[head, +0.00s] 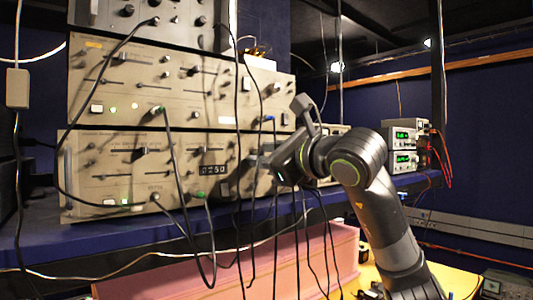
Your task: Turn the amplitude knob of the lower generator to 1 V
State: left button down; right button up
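The lower generator (105,165) is a beige instrument on the blue shelf, below a similar upper generator (90,75). Its front carries several dark knobs, sliders, lit buttons and a small numeric display (213,170). I cannot read the knob labels or the 1 V mark, so I cannot tell which knob is amplitude. My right gripper (279,172) is at the right end of the lower generator, facing left toward its front. My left gripper is not in view.
Dark cables hang in front of both generators, several close to my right gripper. A pink foam trough (190,277) lies below the blue shelf (35,245). Small instruments with green displays (403,135) stand at the right, with red leads beside them.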

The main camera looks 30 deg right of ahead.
grip_shut()
jog(key=shift+f+m+b, duration=0.2)
jog(key=shift+m+b, duration=0.9)
jog(key=shift+b, duration=0.1)
jog(key=m+b, duration=0.2)
jog(key=shift+m, duration=0.3)
jog(key=m+b, duration=0.2)
jog(key=m, duration=0.2)
jog(key=shift+r+m+b, duration=0.15)
jog(key=shift+m+b, duration=0.25)
jog(key=shift+o, duration=1.1)
grip_release()
